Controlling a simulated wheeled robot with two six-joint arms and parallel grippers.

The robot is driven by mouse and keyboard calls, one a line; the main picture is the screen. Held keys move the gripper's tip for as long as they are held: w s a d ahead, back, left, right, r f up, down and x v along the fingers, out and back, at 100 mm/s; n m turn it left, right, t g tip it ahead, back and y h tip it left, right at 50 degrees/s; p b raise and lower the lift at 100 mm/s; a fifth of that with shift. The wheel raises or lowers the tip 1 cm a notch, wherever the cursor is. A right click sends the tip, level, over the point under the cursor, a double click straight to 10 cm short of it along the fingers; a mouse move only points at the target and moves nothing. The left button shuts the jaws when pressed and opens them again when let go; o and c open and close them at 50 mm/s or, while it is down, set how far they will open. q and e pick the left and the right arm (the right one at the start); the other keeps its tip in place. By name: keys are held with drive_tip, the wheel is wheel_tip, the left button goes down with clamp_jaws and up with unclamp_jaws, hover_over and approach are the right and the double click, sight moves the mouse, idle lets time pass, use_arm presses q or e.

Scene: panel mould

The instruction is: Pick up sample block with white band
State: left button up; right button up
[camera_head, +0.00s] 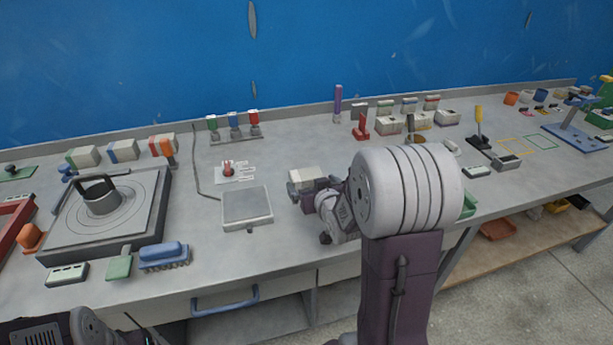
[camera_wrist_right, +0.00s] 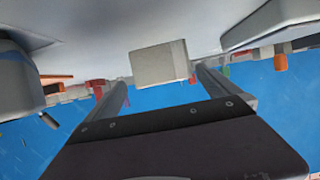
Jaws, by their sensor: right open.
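A pale block (camera_head: 307,176) stands on the grey bench just beyond my right gripper (camera_head: 312,188). In the right wrist view the block (camera_wrist_right: 157,63) is off-white with a slightly different strip along its right side. It shows between the far ends of my two open fingers (camera_wrist_right: 161,78), with a gap on each side. Whether the fingers reach around it or stop short of it, I cannot tell. My right arm hides part of the bench beside it in the head view. Part of my left arm shows at the lower left; its gripper is not visible.
A grey square plate device (camera_head: 247,207) lies left of the gripper. Banded blocks stand further left, including a green-banded one (camera_head: 83,157) and a red-banded one (camera_head: 161,145). More blocks (camera_head: 388,125) and a red stand (camera_head: 361,125) are behind right. Bench left of the plate is partly clear.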

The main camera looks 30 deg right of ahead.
sight(306, 177)
drive_tip(key=shift+w+a, duration=0.1)
drive_tip(key=shift+w, duration=0.1)
drive_tip(key=x, duration=0.5)
drive_tip(key=shift+w+r, duration=0.1)
drive_tip(key=shift+r, duration=0.1)
drive_tip(key=c, duration=1.7)
